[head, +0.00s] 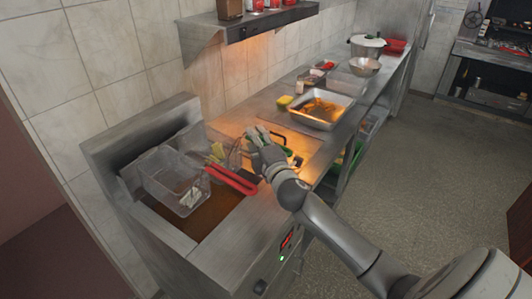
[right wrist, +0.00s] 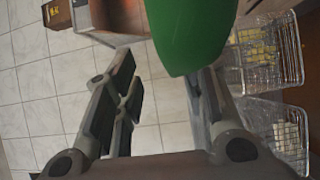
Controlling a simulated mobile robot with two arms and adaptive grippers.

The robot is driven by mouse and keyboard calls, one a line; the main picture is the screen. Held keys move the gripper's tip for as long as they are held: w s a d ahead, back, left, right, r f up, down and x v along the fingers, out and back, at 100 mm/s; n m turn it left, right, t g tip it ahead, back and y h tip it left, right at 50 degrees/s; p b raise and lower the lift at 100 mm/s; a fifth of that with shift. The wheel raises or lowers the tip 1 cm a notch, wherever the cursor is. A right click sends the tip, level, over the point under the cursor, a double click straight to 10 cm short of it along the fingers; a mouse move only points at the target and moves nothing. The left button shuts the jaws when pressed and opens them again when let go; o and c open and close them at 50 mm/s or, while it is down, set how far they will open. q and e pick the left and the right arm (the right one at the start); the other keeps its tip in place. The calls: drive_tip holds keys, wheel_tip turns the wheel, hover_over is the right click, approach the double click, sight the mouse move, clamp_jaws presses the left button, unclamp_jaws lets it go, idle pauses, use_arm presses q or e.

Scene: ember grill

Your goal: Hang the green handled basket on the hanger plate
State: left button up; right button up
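A green handle (right wrist: 190,32) shows large in the right wrist view, close to the camera and next to the right finger. The basket with fries (head: 218,156) sits at the fryer in the head view, partly hidden by my right gripper (head: 261,138). Wire baskets (right wrist: 265,55) show at the right of the wrist view. My right gripper is over the fryer's right side, with its fingers (right wrist: 165,88) spread apart. I cannot tell whether it touches the handle. An upright steel plate (head: 135,132) stands at the fryer's back. My left gripper is not in view.
A second basket (head: 172,184) with pale pieces and a red handle (head: 231,180) is left of my gripper. A tray of food (head: 320,109) stands farther along the counter. A steel shelf (head: 255,28) juts from the wall above. The floor at right is clear.

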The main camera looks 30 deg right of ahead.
drive_tip(key=s+a, duration=0.2)
drive_tip(key=s, duration=0.8)
drive_tip(key=s+a+f+m+g, duration=0.4)
drive_tip(key=s+f+m+g, duration=0.3)
drive_tip(key=s+f+m, duration=0.5)
drive_tip(key=s+a+f+m+g+y, duration=0.1)
drive_tip(key=s+a+f+g+y, duration=0.1)
drive_tip(key=s+a+f+g, duration=0.45)
drive_tip(key=s+a+f+m+g+y, duration=0.1)
drive_tip(key=s+a+f+y, duration=0.2)
drive_tip(key=s, duration=0.6)
wheel_tip(320, 180, down, 31)
drive_tip(key=s+g+h+b, duration=0.1)
drive_tip(key=s+b, duration=0.1)
drive_tip(key=b, duration=0.2)
drive_tip(key=s+d+f+g+b, duration=0.1)
drive_tip(key=s+d+f+b, duration=0.1)
drive_tip(key=s+f, duration=1.4)
drive_tip(key=shift+d+f+n+h, duration=0.3)
drive_tip(key=shift+d+f, duration=0.2)
drive_tip(key=shift+f, duration=0.05)
